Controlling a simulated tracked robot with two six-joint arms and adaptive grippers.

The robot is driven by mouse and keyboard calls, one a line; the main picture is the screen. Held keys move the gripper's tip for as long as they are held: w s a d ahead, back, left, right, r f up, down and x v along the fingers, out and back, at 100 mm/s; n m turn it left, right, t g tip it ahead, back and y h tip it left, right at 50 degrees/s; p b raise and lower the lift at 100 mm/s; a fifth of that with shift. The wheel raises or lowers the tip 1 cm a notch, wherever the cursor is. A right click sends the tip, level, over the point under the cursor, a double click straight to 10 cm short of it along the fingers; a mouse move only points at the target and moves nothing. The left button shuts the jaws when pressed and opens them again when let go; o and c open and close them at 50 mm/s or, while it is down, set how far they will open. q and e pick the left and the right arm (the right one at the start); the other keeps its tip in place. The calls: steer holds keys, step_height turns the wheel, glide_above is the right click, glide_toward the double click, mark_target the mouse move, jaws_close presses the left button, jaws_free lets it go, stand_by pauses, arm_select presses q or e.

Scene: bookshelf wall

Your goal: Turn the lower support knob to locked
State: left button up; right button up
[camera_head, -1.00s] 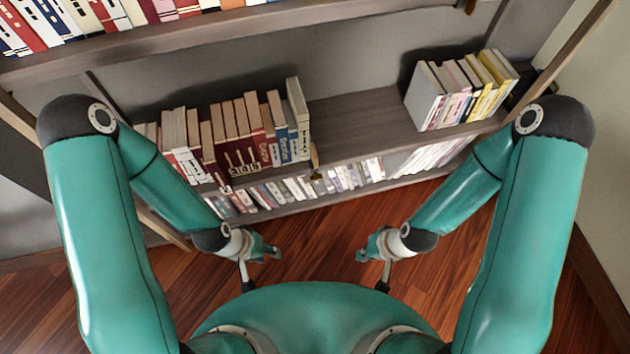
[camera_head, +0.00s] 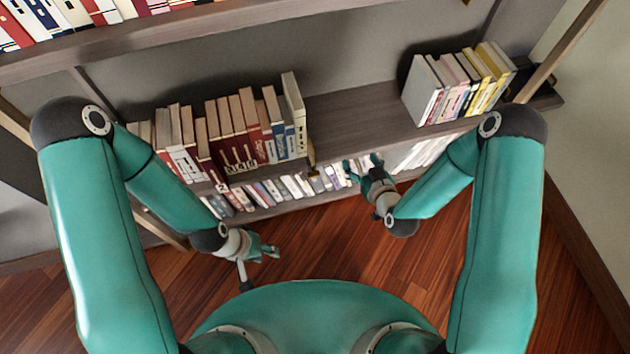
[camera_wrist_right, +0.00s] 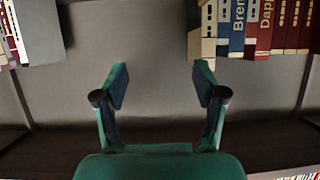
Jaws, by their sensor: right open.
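A small brass-coloured piece (camera_head: 312,157) sits on the front edge of the middle shelf, at the right end of the left book row. It may be the lower support knob; its setting is too small to read. My right gripper (camera_head: 363,162) is just right of it in the head view, in front of the shelf edge and apart from it. In the right wrist view, my right gripper (camera_wrist_right: 162,82) is open with nothing between its fingers; no knob shows there. My left gripper (camera_head: 272,250) hangs low over the floor, away from the shelf; its finger opening is unclear.
Books (camera_head: 230,130) fill the left of the middle shelf (camera_head: 355,120), and a shorter group (camera_head: 460,85) stands at its right. The shelf between them is bare. More books (camera_head: 300,187) line the shelf below. The wooden floor (camera_head: 320,245) is clear.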

steer(key=s+a+f+t+b, duration=0.35)
steer(key=f+b, duration=0.25)
steer(key=f, duration=0.6)
steer(key=s+a+f+t+b, duration=0.2)
steer(key=s+a+f+b, duration=0.4)
steer(key=f, duration=0.7)
arm_select(q)
step_height(320, 180, down, 20)
steer(key=b, duration=0.6)
arm_select(e)
glide_toward(313, 173)
steer(key=x, duration=0.7)
steer(key=shift+w+f+y, duration=0.15)
steer(key=shift+w+y, duration=0.05)
steer(key=shift+y, duration=0.2)
steer(key=shift+d+g, duration=0.1)
steer(key=shift+g, duration=0.15)
steer(key=c, duration=1.1)
